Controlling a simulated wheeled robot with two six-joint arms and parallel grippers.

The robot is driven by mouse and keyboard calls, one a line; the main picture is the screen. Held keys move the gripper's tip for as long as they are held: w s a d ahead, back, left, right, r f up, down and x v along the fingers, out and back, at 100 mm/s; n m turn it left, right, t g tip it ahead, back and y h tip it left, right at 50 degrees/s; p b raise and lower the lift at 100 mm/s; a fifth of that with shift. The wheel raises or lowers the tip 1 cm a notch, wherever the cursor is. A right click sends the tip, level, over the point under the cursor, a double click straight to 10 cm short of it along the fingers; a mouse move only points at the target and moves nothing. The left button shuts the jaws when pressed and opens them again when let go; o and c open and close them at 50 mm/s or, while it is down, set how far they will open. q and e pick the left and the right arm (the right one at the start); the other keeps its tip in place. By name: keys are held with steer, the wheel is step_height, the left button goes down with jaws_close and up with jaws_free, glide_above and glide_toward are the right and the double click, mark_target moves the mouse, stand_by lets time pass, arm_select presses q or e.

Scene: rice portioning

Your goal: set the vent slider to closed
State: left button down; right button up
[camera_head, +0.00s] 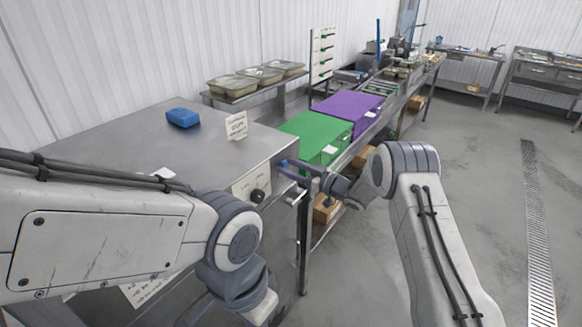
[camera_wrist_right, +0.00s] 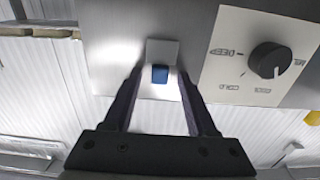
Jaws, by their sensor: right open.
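The vent slider (camera_wrist_right: 160,74) is a small blue block in a pale plate on the steel front of a cabinet, seen in the right wrist view. Its markings cannot be read, so I cannot tell its setting. My right gripper (camera_wrist_right: 160,88) is open, with its two dark fingers on either side of the blue block; I cannot tell whether they touch it. In the head view my right gripper (camera_head: 291,165) is at the cabinet's front, near its right corner. My left arm shows, but its gripper is out of view.
A black dial (camera_wrist_right: 270,60) on a white label panel (camera_wrist_right: 229,75) is beside the slider. Green (camera_head: 318,130) and purple (camera_head: 346,104) covers are beyond. Floor at right is clear.

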jaws_close()
steer(key=shift+f, duration=0.1)
stand_by(1.2)
